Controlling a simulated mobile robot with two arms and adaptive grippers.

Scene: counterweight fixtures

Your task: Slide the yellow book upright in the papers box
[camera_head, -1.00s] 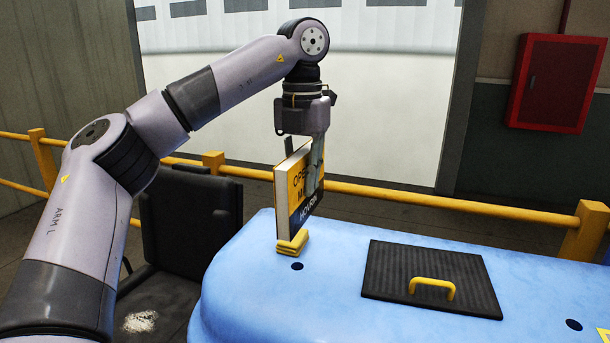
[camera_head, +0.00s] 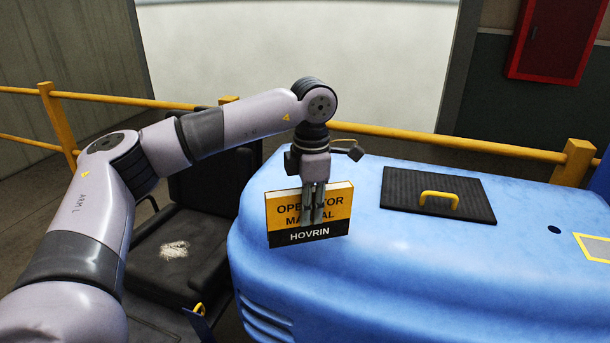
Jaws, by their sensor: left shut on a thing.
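The yellow book (camera_head: 282,215), a yellow and black operator manual with a white top edge, is held upright in the head view, its cover facing me. My left gripper (camera_head: 312,216) comes down from above and is shut on the book, its fingers over the middle of the cover. The book is in front of the left part of the blue machine body; whether it touches that surface I cannot tell. No papers box can be made out. My right gripper is not in view.
The blue machine body (camera_head: 400,270) fills the right, with a black hatch lid (camera_head: 405,193) and its yellow handle (camera_head: 438,199). A black seat (camera_head: 172,258) stands at left, below my left arm. Yellow railing (camera_head: 470,143) runs behind. A red cabinet (camera_head: 560,42) hangs at upper right.

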